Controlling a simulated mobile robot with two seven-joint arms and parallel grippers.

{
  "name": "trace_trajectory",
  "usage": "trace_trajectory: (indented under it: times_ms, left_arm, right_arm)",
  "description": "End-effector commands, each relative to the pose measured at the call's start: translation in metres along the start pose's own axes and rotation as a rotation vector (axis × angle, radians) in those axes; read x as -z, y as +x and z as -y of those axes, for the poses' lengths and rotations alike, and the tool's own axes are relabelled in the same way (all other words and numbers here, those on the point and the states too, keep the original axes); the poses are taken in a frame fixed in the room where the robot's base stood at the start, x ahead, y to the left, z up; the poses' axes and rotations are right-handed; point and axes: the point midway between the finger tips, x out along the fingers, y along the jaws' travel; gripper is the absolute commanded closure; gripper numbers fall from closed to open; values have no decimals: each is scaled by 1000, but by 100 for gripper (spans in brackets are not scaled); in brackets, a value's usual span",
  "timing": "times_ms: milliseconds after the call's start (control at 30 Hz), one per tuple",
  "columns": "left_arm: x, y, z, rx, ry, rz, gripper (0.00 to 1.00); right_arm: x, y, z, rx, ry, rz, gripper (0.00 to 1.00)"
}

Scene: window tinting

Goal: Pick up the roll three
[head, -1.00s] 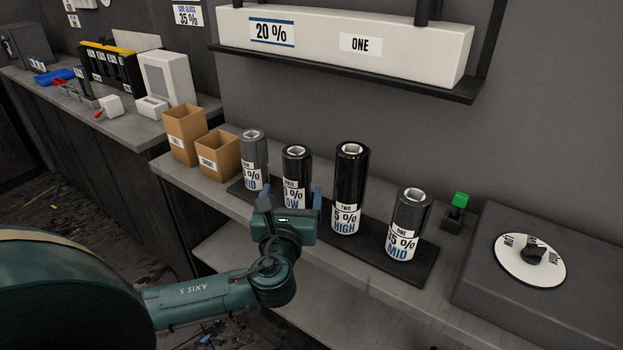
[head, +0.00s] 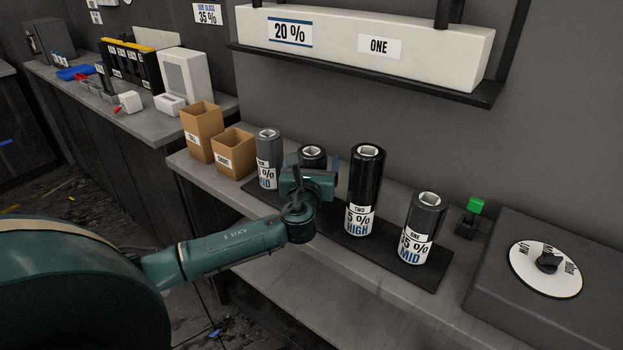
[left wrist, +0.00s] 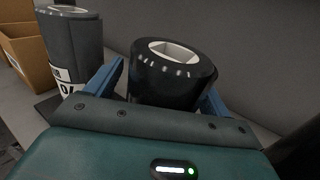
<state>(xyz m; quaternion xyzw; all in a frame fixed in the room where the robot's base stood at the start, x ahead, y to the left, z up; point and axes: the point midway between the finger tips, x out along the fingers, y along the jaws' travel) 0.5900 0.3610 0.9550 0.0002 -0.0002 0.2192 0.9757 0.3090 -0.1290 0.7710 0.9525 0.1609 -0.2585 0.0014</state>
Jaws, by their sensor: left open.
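Roll three (head: 313,154) is a short black roll with a pale hollow core, standing upright on a dark mat (head: 392,262). In the head view only its top shows, as my left gripper (head: 311,176) is in front of it and hides its label. In the left wrist view the roll (left wrist: 172,72) stands between the two blue fingers, which are open on either side of it. I cannot tell if either finger touches it. My right gripper is not in view.
A grey roll (head: 268,158) stands left of roll three. A tall black roll marked two (head: 366,185) and a grey roll marked one (head: 422,225) stand to its right. Cardboard boxes (head: 234,155) are at left. A shelf (head: 460,90) overhangs behind.

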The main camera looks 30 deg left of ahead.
Motion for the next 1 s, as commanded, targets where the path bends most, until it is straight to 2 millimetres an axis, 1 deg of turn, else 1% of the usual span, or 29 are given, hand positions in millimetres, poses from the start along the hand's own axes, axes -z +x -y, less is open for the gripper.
trace_trajectory:
  times_ms: [133,167,833,1000]
  left_arm:
    - [0,0,0,1,0,-1,18]
    - [0,0,0,1,0,-1,20]
    - [0,-1,0,0,0,-1,75]
    - [-1,-1,0,0,-1,2,75]
  right_arm:
    - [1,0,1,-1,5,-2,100]
    - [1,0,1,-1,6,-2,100]
    - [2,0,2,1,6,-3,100]
    - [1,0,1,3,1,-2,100]
